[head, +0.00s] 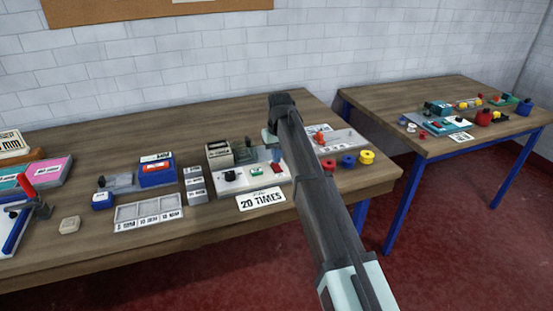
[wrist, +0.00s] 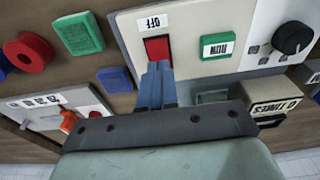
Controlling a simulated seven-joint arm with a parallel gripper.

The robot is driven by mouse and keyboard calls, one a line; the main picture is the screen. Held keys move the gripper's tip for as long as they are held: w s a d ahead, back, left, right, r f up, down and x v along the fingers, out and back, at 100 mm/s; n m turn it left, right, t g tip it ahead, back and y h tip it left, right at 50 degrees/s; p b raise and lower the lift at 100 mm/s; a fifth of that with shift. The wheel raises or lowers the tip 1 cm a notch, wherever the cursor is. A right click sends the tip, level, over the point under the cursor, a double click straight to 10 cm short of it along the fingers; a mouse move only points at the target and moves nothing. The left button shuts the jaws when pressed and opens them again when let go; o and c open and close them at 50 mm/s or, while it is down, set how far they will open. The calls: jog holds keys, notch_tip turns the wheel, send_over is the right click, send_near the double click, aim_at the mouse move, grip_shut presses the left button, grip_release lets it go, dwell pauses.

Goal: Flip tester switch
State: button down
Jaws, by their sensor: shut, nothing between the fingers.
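The tester (head: 243,186) is a pale box on the main table with a black knob, a green button and a red switch. In the wrist view, the red switch (wrist: 157,49) sits in a cream panel below an upside-down OFF label (wrist: 153,22). The green RUN button (wrist: 229,43) and black knob (wrist: 293,38) are to its right. My gripper (wrist: 158,70) is shut and empty, its blue fingertips at the switch's near edge; I cannot tell whether they touch. In the head view my arm crosses over the tester's right side.
A "20 TIMES" card (head: 260,199) lies before the tester. Red, blue and yellow spools (head: 348,161) and a grey tray (head: 343,141) are to the right. A compartment tray (head: 148,212) and a blue box (head: 156,174) are to the left. A second table (head: 400,101) stands farther right.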

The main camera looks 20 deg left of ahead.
aim_at(277, 167)
notch_tip(277, 167, up, 12)
jog(key=s+d, duration=0.1)
jog(key=shift+r, duration=0.25)
dwell(0.4)
jog(key=shift+w+a, duration=0.35)
jog(key=shift+a, duration=0.15)
jog(key=shift+f, duration=0.15)
jog(key=f, duration=0.4)
jog(key=w+f, duration=0.1)
jog(key=f, duration=0.4)
jog(key=a+f, duration=0.1)
jog(key=f, duration=0.3)
jog(key=shift+w+a+f, duration=0.1)
jog(key=shift+w+f, duration=0.05)
jog(key=shift+f, duration=0.2)
